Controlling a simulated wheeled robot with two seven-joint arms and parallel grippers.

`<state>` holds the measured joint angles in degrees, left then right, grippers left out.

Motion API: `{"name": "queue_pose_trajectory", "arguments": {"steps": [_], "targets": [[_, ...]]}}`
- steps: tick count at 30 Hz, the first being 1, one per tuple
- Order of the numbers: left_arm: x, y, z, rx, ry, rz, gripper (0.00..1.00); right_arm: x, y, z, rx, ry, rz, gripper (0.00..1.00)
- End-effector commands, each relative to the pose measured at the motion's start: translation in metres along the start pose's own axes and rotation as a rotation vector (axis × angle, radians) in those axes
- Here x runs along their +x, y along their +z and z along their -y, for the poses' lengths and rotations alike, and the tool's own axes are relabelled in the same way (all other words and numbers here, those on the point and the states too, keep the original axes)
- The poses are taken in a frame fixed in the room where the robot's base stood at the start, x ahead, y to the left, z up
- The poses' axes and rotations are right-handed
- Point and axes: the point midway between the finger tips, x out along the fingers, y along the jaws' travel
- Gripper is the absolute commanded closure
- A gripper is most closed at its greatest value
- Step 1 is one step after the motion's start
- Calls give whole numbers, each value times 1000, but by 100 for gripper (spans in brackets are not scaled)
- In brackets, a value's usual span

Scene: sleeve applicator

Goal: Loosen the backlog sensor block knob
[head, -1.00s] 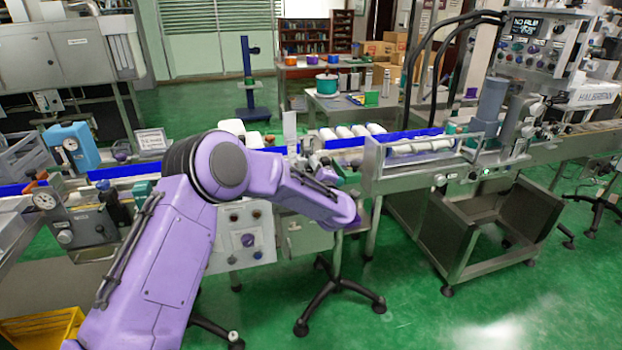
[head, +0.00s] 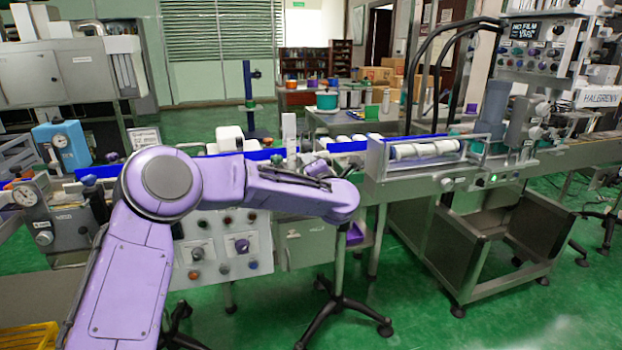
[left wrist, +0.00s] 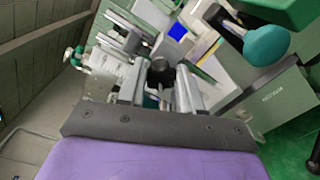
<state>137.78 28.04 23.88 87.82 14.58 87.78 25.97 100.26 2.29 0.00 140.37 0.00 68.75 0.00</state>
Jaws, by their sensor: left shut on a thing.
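My left gripper (left wrist: 160,86) shows in the left wrist view with its two grey fingers closed on a dark round knob (left wrist: 160,73). I take this as the backlog sensor block knob; no label on it can be read. Light metal parts of the block and its mounting lie around and behind it. In the head view my left arm reaches over the conveyor from the left, and its forearm and wrist hide most of the gripper and the knob. My right gripper is in neither view.
A large teal knob (left wrist: 266,45) stands close to the right finger in the left wrist view. A blue-faced part (left wrist: 178,32) lies beyond the fingers. In the head view, white rolls (head: 425,149) lie in a metal trough, and a control panel (head: 221,247) stands below my forearm.

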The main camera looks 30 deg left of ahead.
Motion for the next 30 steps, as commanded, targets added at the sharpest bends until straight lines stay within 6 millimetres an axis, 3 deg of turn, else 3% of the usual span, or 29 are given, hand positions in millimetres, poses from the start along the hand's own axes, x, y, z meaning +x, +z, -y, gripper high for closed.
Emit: {"name": "queue_pose_trajectory", "arguments": {"steps": [1, 9, 30], "targets": [[0, -2, 5, -31, 0, 2, 96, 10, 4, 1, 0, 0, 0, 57], [0, 0, 2, -171, 1, 2, 96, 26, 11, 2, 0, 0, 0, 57], [0, 1, -1, -233, 0, 1, 96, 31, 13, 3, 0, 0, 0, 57]]}}
